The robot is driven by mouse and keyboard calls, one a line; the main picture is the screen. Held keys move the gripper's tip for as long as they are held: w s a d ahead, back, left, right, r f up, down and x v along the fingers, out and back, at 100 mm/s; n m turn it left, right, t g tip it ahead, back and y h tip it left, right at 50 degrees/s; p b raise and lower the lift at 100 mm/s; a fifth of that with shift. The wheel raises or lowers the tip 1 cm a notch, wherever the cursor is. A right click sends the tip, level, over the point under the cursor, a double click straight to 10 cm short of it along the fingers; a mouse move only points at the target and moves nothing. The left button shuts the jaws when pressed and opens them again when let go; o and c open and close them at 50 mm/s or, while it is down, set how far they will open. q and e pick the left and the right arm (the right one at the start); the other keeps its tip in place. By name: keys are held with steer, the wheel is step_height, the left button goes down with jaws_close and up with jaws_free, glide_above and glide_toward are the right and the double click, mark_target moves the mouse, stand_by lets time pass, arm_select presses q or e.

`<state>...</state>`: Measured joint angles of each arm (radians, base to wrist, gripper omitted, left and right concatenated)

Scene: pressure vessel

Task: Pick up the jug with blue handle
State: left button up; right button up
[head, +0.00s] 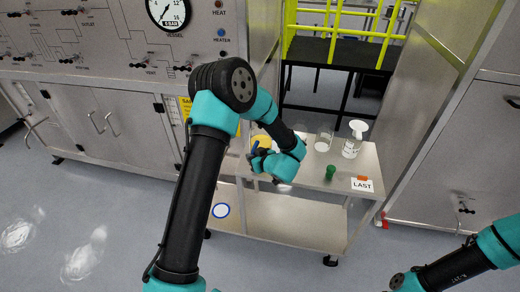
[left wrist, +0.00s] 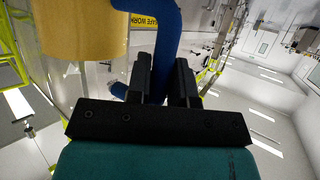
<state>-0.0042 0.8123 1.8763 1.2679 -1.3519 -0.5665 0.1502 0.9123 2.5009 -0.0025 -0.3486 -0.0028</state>
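The jug (head: 261,140) has a clear body with yellow contents and stands at the left end of the steel cart's top, partly hidden by my left arm. Its blue handle (head: 254,149) faces my left gripper (head: 261,158). In the left wrist view the jug (left wrist: 88,28) is close at upper left, and its blue handle (left wrist: 167,28) runs down between the two black fingers (left wrist: 163,80). The fingers are close together on both sides of the handle, with blue filling the gap. My right arm enters at lower right in the head view; its gripper is not visible.
On the cart (head: 295,222) stand a clear beaker (head: 323,141), a bottle with a white funnel (head: 353,140), a green cap-like object (head: 330,172) and a "LAST" sign (head: 362,185). A control panel (head: 95,40) stands behind.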

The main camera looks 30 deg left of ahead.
arm_select(q)
jaws_close()
steer(key=shift+r, duration=0.9)
steer(key=shift+s+d+r, duration=0.15)
steer(key=shift+s+r, duration=0.05)
steer(key=shift+r, duration=0.75)
steer(key=s+d+r, duration=0.1)
steer(key=s+d, duration=0.7)
steer(key=s, duration=0.5)
steer(key=shift+s+r, duration=0.15)
